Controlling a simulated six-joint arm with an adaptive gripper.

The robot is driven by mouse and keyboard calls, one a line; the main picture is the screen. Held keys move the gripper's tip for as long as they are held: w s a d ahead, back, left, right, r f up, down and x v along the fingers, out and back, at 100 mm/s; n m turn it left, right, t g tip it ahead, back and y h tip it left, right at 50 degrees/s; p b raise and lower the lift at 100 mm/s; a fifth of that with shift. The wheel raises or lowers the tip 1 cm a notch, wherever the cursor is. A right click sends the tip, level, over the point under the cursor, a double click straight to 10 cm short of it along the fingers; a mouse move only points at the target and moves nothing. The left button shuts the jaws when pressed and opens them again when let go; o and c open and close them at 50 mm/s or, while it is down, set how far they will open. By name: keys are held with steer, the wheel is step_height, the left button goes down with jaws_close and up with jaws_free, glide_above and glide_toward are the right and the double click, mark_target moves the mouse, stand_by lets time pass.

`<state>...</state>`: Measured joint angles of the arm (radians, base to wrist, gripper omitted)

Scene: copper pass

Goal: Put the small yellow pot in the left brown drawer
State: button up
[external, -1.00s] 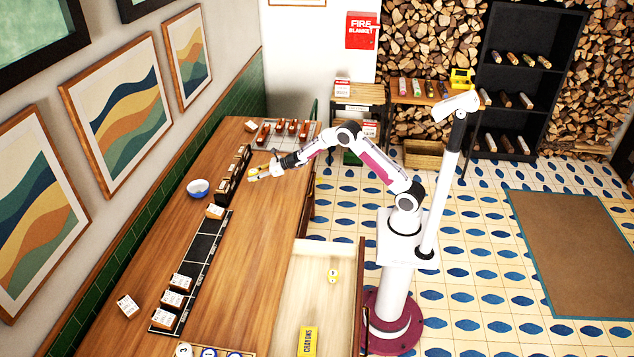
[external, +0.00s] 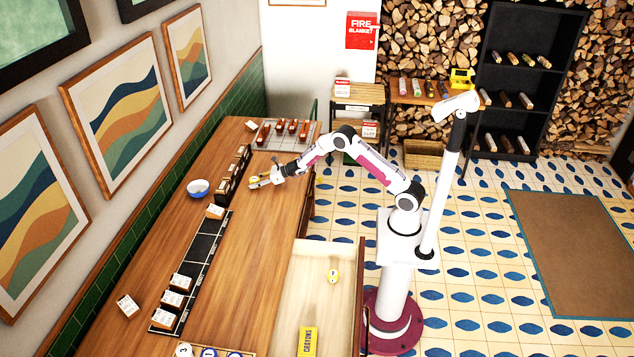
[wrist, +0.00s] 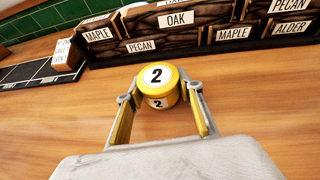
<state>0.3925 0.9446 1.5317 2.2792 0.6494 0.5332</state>
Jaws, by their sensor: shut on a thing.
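A small yellow pot (wrist: 158,86) with a white "2" label sits between the fingers of my gripper (wrist: 160,104) in the wrist view. My gripper is shut on it. In the external view my gripper (external: 260,182) is low over the wooden counter, near the row of dark boxes. I cannot tell whether the pot touches the counter. An open drawer (external: 318,255) with a pale inside sticks out from the counter's front.
Dark wood boxes labelled maple, oak and pecan (wrist: 175,20) stand just beyond the pot. A blue and white bowl (external: 198,188) and a black strip (external: 196,262) with white-labelled boxes are on the counter. Bare counter (external: 262,225) lies between my gripper and the drawer.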

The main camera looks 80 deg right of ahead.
steer(key=shift+f, duration=0.1)
stand_by(0.3)
steer(key=o, duration=1.2)
steer(key=shift+f, duration=0.1)
steer(key=shift+s, duration=0.15)
steer(key=shift+d+v, duration=0.15)
steer(key=shift+v, duration=1.75)
steer(key=shift+d+v, duration=0.15)
steer(key=shift+v, duration=1.75)
